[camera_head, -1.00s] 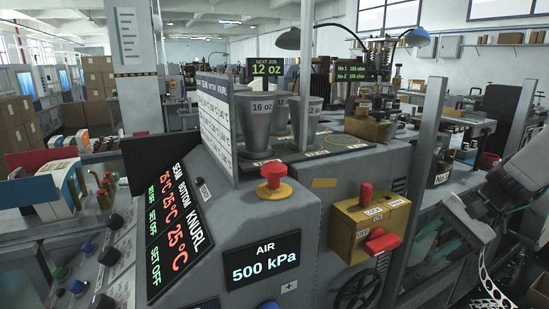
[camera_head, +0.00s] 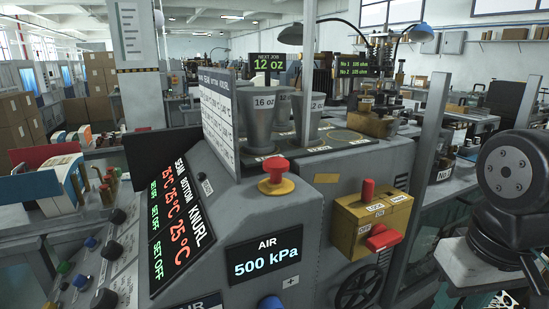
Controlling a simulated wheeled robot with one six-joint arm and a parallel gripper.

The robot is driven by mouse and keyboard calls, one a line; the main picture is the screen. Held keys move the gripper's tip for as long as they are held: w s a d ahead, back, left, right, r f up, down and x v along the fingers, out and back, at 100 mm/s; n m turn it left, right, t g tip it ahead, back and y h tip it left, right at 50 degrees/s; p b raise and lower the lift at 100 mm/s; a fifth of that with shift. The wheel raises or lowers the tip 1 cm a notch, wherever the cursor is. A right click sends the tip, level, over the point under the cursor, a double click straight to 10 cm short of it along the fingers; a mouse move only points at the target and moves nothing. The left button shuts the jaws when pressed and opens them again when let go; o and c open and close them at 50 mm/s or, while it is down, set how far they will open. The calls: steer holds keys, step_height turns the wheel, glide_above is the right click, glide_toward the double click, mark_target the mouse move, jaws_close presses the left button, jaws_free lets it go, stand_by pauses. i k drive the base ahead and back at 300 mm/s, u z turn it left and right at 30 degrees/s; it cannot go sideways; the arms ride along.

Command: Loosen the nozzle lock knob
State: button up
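I cannot pick out the nozzle lock knob for certain. A metal nozzle fixture (camera_head: 384,52) stands at the back of the machine, below a blue-shaded lamp, and its small parts are too fine to tell apart. A brass-coloured block (camera_head: 368,122) sits in front of it on the machine top. My dark arm joint (camera_head: 507,172) fills the right edge of the view, to the right of the machine and well apart from the fixture. My gripper itself is not in view.
A yellow lock box with red handles (camera_head: 372,218) and a red emergency button (camera_head: 276,172) are on the machine front. Metal cup forms (camera_head: 262,120) stand on the top, beside a white chart panel. A grey upright post (camera_head: 432,130) stands between my arm and the fixture.

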mark_target(490, 128)
steer(key=z, duration=1.3)
steer(key=k, duration=0.95)
steer(key=z, duration=1.1)
steer(key=i, duration=1.7)
steer(key=u, duration=0.8)
steer(key=i, duration=0.95)
steer(key=u, duration=1.45)
steer(key=i, duration=0.55)
steer(key=u, duration=0.35)
